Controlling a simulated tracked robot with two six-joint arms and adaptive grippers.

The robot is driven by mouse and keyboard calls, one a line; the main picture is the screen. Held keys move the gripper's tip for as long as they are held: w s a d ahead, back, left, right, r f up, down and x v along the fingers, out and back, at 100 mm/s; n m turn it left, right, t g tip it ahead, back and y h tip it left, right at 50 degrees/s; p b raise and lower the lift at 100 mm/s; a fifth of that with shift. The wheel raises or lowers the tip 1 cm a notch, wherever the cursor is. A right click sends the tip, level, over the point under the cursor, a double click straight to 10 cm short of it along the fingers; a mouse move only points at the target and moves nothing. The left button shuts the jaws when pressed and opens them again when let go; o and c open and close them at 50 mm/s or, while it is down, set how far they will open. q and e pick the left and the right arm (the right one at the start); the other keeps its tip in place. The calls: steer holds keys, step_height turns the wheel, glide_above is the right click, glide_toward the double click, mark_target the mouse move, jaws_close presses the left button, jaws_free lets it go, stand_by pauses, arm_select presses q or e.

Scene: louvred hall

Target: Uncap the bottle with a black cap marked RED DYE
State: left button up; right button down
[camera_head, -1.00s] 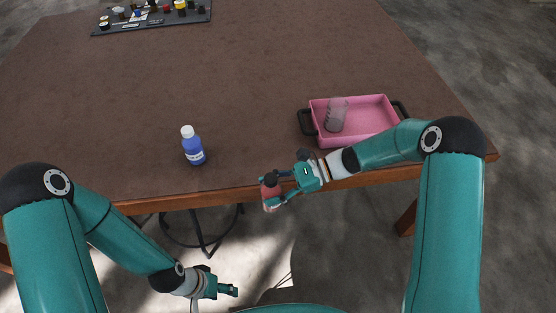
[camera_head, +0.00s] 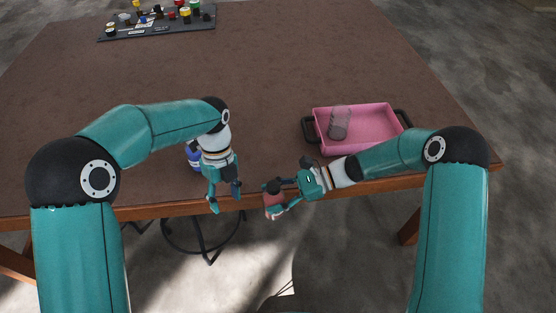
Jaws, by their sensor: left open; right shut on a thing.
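The red bottle with a black cap (camera_head: 274,200) is held upright or nearly so in my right gripper (camera_head: 282,197), just off the table's front edge. The black cap is on top of it. Its label cannot be read from here. My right gripper is shut on this bottle. My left gripper (camera_head: 226,203) is open and empty, fingers pointing down, to the left of the red bottle and apart from it, near the table's front edge.
A blue bottle (camera_head: 192,157) stands on the brown table (camera_head: 270,90), mostly hidden behind my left gripper. A dark board (camera_head: 160,29) with several small items lies at the far left.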

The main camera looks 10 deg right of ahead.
mark_target(279, 185)
arm_select(q)
steer(key=d+r+m+t, duration=0.1)
steer(key=d+r, duration=0.2)
steer(key=d, duration=0.1)
steer(key=d+r+m+t, duration=0.1)
steer(key=d+r, duration=0.3)
steer(key=d+r+t, duration=0.1)
steer(key=d+r, duration=0.3)
steer(key=shift+w+d+r+m, duration=0.15)
steer(key=shift+w+d+m, duration=0.15)
steer(key=shift+m, duration=0.1)
steer(key=shift+s+d, duration=0.15)
steer(key=shift+d, duration=0.05)
steer(key=shift+f, duration=0.35)
step_height(279, 185, down, 7)
steer(key=shift+f, duration=0.15)
steer(key=shift+o, duration=0.8)
steer(key=shift+d, duration=0.1)
jaws_close()
